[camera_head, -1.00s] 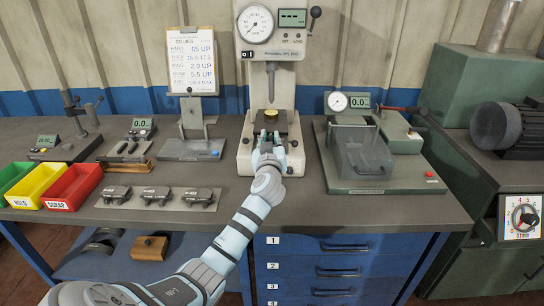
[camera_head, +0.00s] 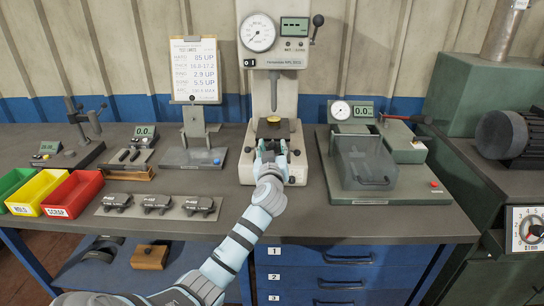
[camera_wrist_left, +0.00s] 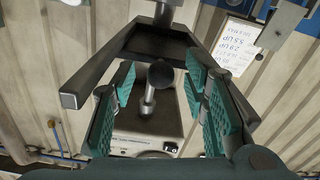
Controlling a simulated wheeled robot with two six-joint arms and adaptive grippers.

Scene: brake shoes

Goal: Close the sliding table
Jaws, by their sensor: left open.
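The hardness tester (camera_head: 258,63) stands upright at the back middle of the bench. Its sliding table (camera_head: 270,131), a dark block bearing a small yellow disc, is on the base below the spindle. My left gripper (camera_head: 271,150) is open at the table's near front side. In the left wrist view its teal-padded fingers (camera_wrist_left: 158,105) stand apart around a black ball-ended part (camera_wrist_left: 160,75), with a dark U-shaped frame (camera_wrist_left: 155,45) beyond. I cannot tell whether the pads touch anything. The tester's head (camera_wrist_left: 145,135) shows upside down there. My right gripper is not in view.
A gauge fixture with a clear box (camera_head: 365,160) stands close on the right. A blue-buttoned fixture (camera_head: 193,157) and brake shoes (camera_head: 157,203) are on the left, with colored bins (camera_head: 72,195) beyond. A limits sheet (camera_head: 195,70) stands behind. Bench is bare in front of the tester.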

